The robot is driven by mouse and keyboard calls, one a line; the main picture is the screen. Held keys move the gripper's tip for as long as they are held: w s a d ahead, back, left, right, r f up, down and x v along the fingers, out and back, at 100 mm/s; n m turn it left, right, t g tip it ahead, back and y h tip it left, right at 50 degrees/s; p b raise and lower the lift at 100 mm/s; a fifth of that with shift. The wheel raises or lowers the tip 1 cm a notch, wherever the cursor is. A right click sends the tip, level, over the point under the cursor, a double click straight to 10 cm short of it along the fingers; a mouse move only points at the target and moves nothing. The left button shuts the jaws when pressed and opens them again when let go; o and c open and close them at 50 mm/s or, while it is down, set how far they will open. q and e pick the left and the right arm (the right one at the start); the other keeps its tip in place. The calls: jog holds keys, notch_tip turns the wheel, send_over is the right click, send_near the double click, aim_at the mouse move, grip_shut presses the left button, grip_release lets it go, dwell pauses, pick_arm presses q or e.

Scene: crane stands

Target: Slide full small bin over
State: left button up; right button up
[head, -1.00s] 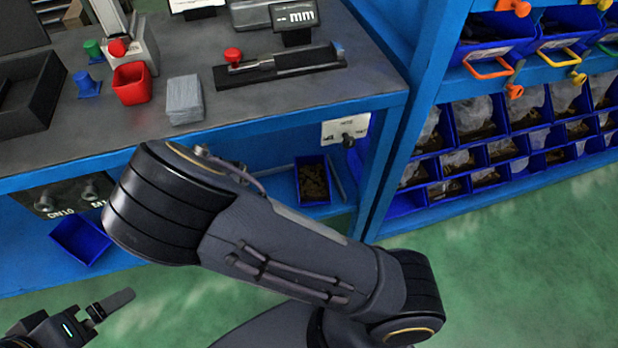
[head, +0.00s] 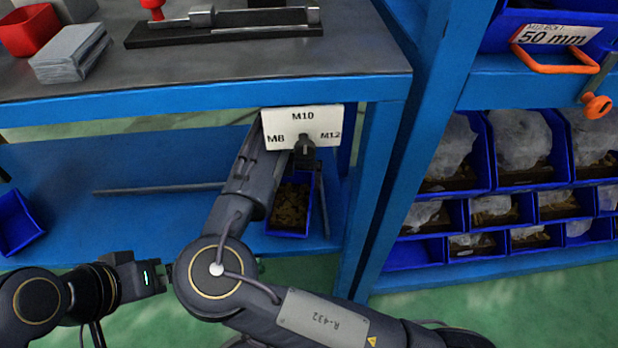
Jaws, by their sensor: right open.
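A small blue bin (head: 306,222) filled with brown parts stands on the lower blue shelf of the bench, below the M8/M10/M12 panel. My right arm comes in from the lower right, bends, and reaches up under the bench top. My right gripper (head: 298,163) is open just behind the bin's back end, partly hidden by the panel's knob and my forearm. I cannot tell whether it touches the bin. My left gripper (head: 158,277) is low at the left, in front of the shelf; its fingertips are hidden by my right elbow. An empty-looking blue bin (head: 18,222) is at the shelf's left.
The white panel (head: 303,127) with its dark knob hangs at the bench's front edge. A long grey rod (head: 150,189) lies on the shelf. A blue post (head: 385,190) stands right of the full bin, then a rack of bins.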

aim_at(299, 199)
dwell(0.3)
notch_tip(299, 199, down, 8)
jog(key=b, duration=0.5)
jog(key=shift+r+b, duration=0.1)
jog(key=shift+b, duration=0.25)
pick_arm(q)
notch_tip(299, 199, down, 6)
jog(key=shift+r, duration=0.2)
pick_arm(e)
jog(key=c, duration=1.1)
jog(key=shift+w+d+r+p, duration=0.1)
jog(key=shift+d+p, duration=0.2)
jog(key=shift+d, duration=0.1)
jog(key=shift+c, duration=0.2)
jog(key=shift+d, duration=0.35)
pick_arm(q)
jog(key=shift+s+a+r, duration=0.2)
jog(key=shift+a, duration=0.3)
jog(key=shift+s+a+r, duration=0.15)
jog(key=shift+a+r, duration=0.05)
jog(key=shift+a, duration=0.3)
pick_arm(e)
jog(key=o, duration=1.1)
jog(key=shift+d, duration=0.1)
jog(key=shift+o, duration=0.2)
